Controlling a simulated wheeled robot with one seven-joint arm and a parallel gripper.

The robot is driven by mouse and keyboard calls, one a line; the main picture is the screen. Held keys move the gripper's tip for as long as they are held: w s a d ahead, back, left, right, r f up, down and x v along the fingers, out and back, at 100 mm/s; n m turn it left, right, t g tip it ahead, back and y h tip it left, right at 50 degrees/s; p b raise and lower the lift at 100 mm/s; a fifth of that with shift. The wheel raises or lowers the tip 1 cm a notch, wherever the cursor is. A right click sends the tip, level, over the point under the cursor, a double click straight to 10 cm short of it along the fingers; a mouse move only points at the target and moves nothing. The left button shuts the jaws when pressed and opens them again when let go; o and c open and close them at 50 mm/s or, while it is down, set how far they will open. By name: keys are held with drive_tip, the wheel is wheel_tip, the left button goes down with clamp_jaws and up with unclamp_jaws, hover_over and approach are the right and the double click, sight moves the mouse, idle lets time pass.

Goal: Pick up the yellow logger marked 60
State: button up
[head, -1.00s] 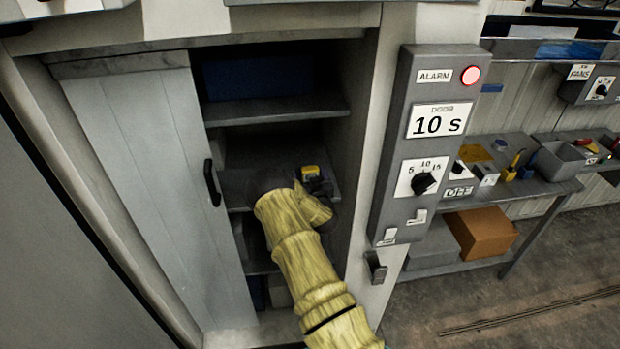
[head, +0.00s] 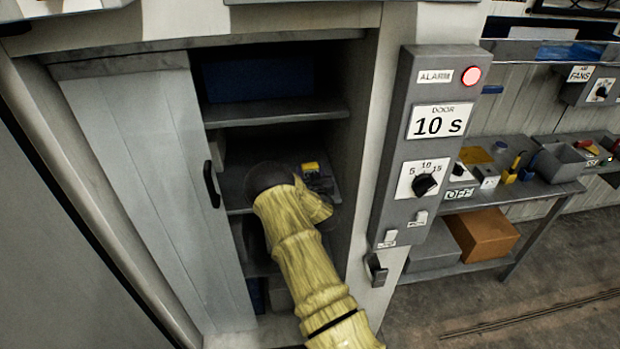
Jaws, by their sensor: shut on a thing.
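A small yellow logger (head: 310,167) shows inside the open cabinet, over the middle shelf, just beyond the end of my arm. Its marking is too small to read. My gripper (head: 318,182) is dark and partly hidden by my yellow-sleeved wrist. It is shut on the yellow logger, of which only the yellow top shows clearly. I cannot tell how far the logger is from the shelf surface.
The grey cabinet door (head: 150,190) covers the opening's left side. An upper shelf (head: 275,112) lies above my gripper. A control panel (head: 425,150) reading "DOOR 10 s" stands right of the opening, its red alarm lamp (head: 471,76) lit. A bench (head: 540,188) with small items stands further right.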

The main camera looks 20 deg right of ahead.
wheel_tip(320, 180, up, 8)
drive_tip(key=shift+f+b, duration=0.1)
drive_tip(key=shift+b, duration=0.9)
